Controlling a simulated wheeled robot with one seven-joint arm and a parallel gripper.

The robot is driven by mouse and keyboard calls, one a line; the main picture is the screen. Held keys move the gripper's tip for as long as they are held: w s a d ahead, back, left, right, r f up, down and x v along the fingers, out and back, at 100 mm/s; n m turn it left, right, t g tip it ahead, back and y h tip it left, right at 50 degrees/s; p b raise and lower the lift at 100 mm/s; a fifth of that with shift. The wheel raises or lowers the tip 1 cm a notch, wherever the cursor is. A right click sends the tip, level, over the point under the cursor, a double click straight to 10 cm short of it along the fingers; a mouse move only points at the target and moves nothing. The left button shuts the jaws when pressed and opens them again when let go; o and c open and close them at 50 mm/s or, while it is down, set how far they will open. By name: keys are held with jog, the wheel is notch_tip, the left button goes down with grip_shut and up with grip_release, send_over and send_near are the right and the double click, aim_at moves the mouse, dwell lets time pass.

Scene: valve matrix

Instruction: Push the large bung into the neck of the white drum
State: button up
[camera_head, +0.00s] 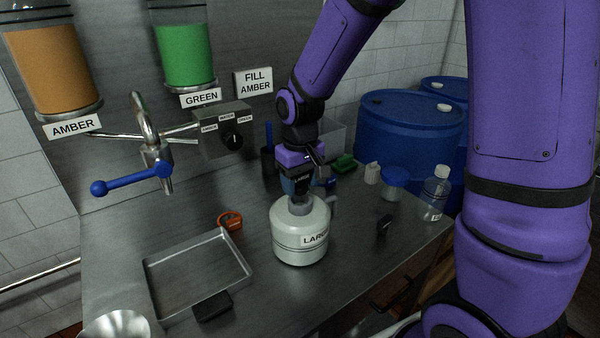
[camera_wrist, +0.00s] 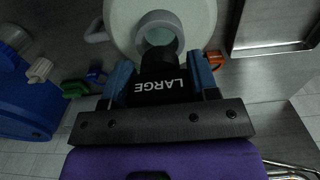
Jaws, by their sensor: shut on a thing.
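The white drum (camera_head: 288,244) stands upright on the steel bench, with a LARGE label on its side. Its neck (camera_head: 300,204) points up, directly below my gripper (camera_head: 299,187). In the wrist view my gripper (camera_wrist: 161,78) has its blue fingers shut on the black large bung (camera_wrist: 158,88), lettered LARGE. The bung's narrow end lies over the near side of the drum's pale neck ring (camera_wrist: 172,20). In the head view the fingers largely hide the bung.
A shallow metal tray (camera_head: 196,306) and an orange ring-shaped item (camera_head: 230,219) lie left of the drum. A clear bottle (camera_head: 435,190) and a blue-lidded jar (camera_head: 393,186) stand to the right. Blue barrels (camera_head: 405,140) are behind. A blue-handled valve (camera_head: 135,184) projects at left.

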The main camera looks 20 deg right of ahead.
aim_at(300, 182)
jog(key=shift+f, duration=0.45)
jog(key=shift+f, duration=1.05)
dwell(1.2)
jog(key=o, duration=1)
notch_tip(300, 182, up, 10)
jog(key=shift+f, duration=0.1)
jog(key=shift+r, duration=0.45)
